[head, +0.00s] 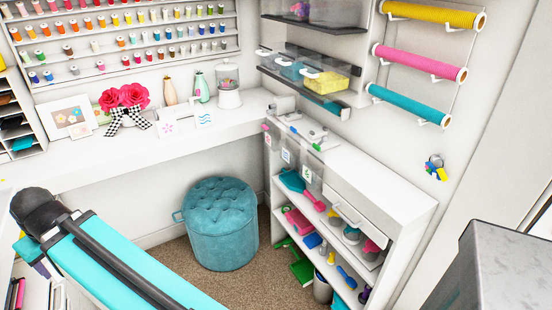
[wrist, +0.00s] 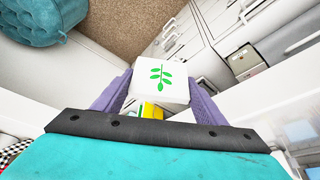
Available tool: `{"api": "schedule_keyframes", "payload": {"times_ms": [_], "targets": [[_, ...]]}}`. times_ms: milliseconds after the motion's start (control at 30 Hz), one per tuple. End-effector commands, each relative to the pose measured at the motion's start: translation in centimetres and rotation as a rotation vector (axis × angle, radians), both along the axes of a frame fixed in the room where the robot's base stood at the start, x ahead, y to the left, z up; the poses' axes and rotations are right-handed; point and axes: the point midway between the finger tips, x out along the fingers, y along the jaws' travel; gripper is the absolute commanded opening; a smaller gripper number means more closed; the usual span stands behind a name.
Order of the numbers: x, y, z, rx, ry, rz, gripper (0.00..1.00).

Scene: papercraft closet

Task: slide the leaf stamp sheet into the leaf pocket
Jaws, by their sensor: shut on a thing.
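My gripper (wrist: 158,95) shows in the wrist view with its purple fingers shut on the leaf stamp sheet, one finger on each side. The leaf stamp sheet (wrist: 174,78) is white with a green leaf sprig, and its face is turned to the wrist camera. In the head view, the leaf pocket (head: 308,176) is a clear pocket with a small green mark, on the side of the white shelf unit. It is apart from my arm, which shows at lower left. My fingers and the held sheet cannot be made out in the head view.
More clear pockets, one with a blue mark (head: 286,156), hang beside the leaf pocket. A flower sheet (head: 167,128) and a wave sheet (head: 204,117) stand on the white desk. A teal stool (head: 216,232) stands on the carpet between my arm and the shelf unit (head: 402,190).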

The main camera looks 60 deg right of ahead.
Motion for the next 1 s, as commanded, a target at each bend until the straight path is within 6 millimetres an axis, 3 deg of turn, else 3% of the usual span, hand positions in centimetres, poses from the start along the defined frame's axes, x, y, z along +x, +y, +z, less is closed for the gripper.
{"api": "schedule_keyframes", "payload": {"times_ms": [167, 367, 667, 1000], "targets": [[0.0, -0.9, 0.0, 0.000, -0.001, -0.019, 0.43], [0.3, -4.0, 0.1, 0.000, -0.011, -0.110, 0.43], [-0.2, -14.0, 0.3, -0.013, -0.047, -0.414, 0.43], [-3.5, -26.8, 0.7, -0.051, -0.104, -0.819, 0.43]]}}
